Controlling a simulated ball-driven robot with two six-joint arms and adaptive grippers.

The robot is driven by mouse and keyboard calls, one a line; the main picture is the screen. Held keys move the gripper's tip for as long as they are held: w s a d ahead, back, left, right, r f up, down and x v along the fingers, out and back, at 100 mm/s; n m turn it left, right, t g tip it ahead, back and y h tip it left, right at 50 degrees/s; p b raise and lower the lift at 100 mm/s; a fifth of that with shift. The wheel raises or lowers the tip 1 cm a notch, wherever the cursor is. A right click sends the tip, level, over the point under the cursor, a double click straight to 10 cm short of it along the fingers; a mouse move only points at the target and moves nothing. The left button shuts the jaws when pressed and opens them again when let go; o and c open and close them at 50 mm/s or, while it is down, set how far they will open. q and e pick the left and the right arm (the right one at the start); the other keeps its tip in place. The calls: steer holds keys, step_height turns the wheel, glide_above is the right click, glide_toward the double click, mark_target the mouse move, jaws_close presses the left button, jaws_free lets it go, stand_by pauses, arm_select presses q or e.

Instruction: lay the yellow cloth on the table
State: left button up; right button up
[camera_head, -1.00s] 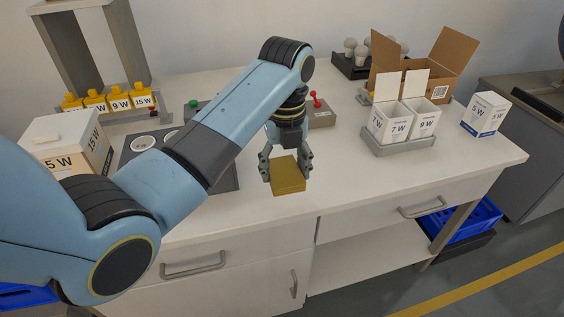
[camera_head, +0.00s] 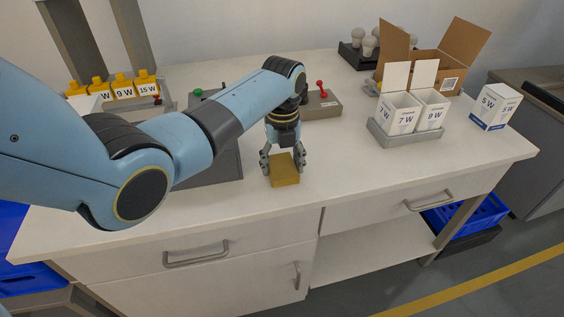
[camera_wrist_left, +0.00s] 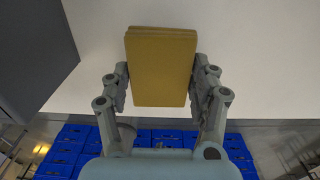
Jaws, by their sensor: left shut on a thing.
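The yellow cloth (camera_head: 285,171) is a folded, block-like pad at the front middle of the white table (camera_head: 340,180). My left gripper (camera_head: 283,163) points down and is shut on it, with one finger on each side. In the left wrist view the cloth (camera_wrist_left: 161,68) sits between the two fingers of the left gripper (camera_wrist_left: 161,88), over the white table top. Whether the cloth's underside touches the table I cannot tell. My right gripper is in neither view.
Open white bulb cartons (camera_head: 414,108) stand in a grey tray (camera_head: 407,137), right of the cloth. A 5 W box (camera_head: 494,106) and a cardboard box (camera_head: 437,63) are farther right. A red-lever device (camera_head: 322,101) is behind the gripper. The table right of the cloth is clear.

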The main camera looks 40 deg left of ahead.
mark_target(282, 165)
arm_select(q)
steer(key=o, duration=0.6)
steer(key=shift+f, duration=0.15)
steer(key=o, duration=0.5)
step_height(282, 165, up, 12)
steer(key=shift+r+p, duration=0.2)
steer(key=shift+p, duration=0.25)
